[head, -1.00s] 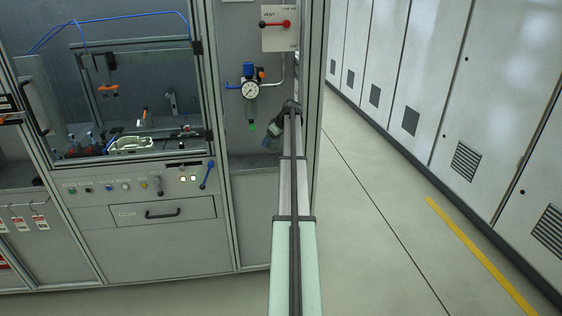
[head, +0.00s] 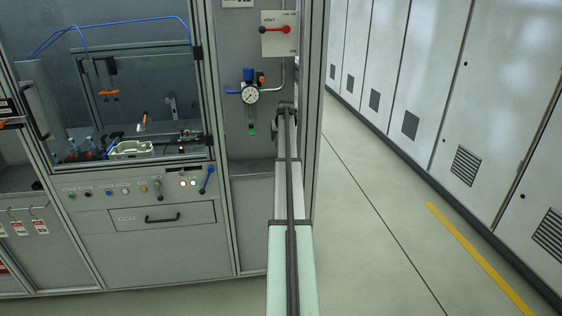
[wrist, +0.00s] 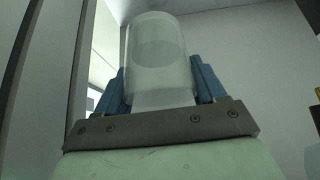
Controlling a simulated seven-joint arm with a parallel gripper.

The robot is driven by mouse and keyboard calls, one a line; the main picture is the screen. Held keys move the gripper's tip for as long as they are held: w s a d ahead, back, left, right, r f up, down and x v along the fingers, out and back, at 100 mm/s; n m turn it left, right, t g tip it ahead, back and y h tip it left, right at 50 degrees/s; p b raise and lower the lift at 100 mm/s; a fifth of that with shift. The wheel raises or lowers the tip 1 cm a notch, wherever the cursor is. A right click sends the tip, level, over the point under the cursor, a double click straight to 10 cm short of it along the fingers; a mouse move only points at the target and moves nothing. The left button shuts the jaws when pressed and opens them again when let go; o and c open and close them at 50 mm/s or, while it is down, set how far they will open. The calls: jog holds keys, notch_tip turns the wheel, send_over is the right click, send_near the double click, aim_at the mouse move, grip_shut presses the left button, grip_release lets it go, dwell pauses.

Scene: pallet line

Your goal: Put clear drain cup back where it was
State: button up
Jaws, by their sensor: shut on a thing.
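The clear drain cup (wrist: 157,50) is a translucent, round cup, upright in the wrist view. My gripper (wrist: 160,80) is shut on it, with a blue finger on each side. In the head view my arm reaches to the cabinet bay, and its wrist (head: 287,108) hides the fingers and the cup. The regulator with a round gauge (head: 250,94) hangs on the bay's back wall, left of my wrist. A narrow part with a green tip (head: 252,129) hangs below the gauge.
A red-handled vent valve (head: 276,30) is above my wrist. A frame post (head: 313,80) stands close on the right. On the left are a glazed station with a pale tray (head: 130,150) and a button panel (head: 140,188). The floor on the right is clear.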

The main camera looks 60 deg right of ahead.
jog(key=shift+f, duration=4.7)
jog(key=shift+f, duration=0.1)
jog(key=o, duration=1.1)
jog(key=v, duration=1.2)
